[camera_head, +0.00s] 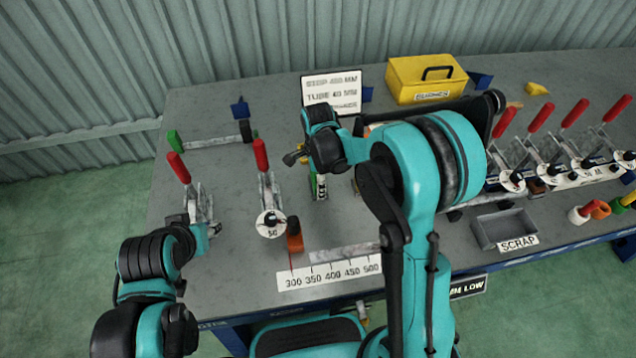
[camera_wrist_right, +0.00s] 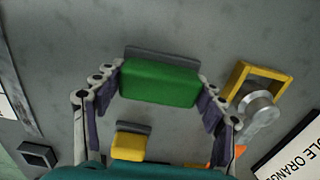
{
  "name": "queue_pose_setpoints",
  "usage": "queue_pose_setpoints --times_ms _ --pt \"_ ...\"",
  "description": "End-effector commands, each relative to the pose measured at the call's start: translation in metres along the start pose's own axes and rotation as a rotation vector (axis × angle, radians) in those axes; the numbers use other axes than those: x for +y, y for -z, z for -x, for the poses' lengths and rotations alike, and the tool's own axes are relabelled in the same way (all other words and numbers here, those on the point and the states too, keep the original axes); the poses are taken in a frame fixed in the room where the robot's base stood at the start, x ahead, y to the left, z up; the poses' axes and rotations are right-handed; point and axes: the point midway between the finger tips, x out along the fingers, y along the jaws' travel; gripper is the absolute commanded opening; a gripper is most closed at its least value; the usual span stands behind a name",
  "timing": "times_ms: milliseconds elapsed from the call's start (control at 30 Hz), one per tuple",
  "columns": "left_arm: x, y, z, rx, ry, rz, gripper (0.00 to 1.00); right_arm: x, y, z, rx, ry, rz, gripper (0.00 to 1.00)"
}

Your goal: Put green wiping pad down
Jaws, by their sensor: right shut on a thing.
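The green wiping pad (camera_wrist_right: 160,83), a green block with a grey strip along its far edge, sits between the fingers of my right gripper (camera_wrist_right: 158,95) in the right wrist view. The fingers press on its two ends. In the head view my right arm hides most of this gripper, and a small bit of green (camera_head: 319,188) shows below the wrist. I cannot tell whether the pad touches the table. My left arm's end (camera_head: 205,231) is at the left front of the table, by a red-handled clamp (camera_head: 195,200); its fingers are not clear.
The right wrist view shows a yellow block (camera_wrist_right: 128,143) nearer the wrist and a yellow square frame (camera_wrist_right: 238,78) around a metal cylinder at right. On the table (camera_head: 225,170) stand several red-handled clamps, a yellow box (camera_head: 425,78), a scrap tray (camera_head: 503,229) and a ruler strip (camera_head: 330,276).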

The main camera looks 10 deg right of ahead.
Motion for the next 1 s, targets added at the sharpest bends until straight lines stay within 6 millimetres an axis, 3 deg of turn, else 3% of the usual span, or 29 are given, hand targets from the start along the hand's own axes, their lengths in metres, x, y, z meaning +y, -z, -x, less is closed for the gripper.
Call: queue_pose_setpoints --times_ms 333,367,433,800,1000 --pt "0.000 -0.002 -0.002 0.000 0.000 0.000 0.40 0.000 0.000 -0.004 0.000 0.000 0.000 0.34" --pt "0.000 -0.001 -0.002 0.000 0.000 0.000 0.40 0.000 0.000 -0.003 0.000 0.000 0.000 0.75" --pt "0.000 -0.001 -0.001 0.000 0.000 0.000 0.40 0.000 0.000 -0.003 0.000 0.000 0.000 0.91" --pt "0.000 0.001 0.001 0.000 0.000 0.000 0.40 0.000 0.000 0.000 0.000 0.000 0.000 0.91" --pt "0.000 0.008 0.011 0.000 0.000 0.000 0.40 0.000 0.000 0.030 0.000 0.000 0.000 0.91"
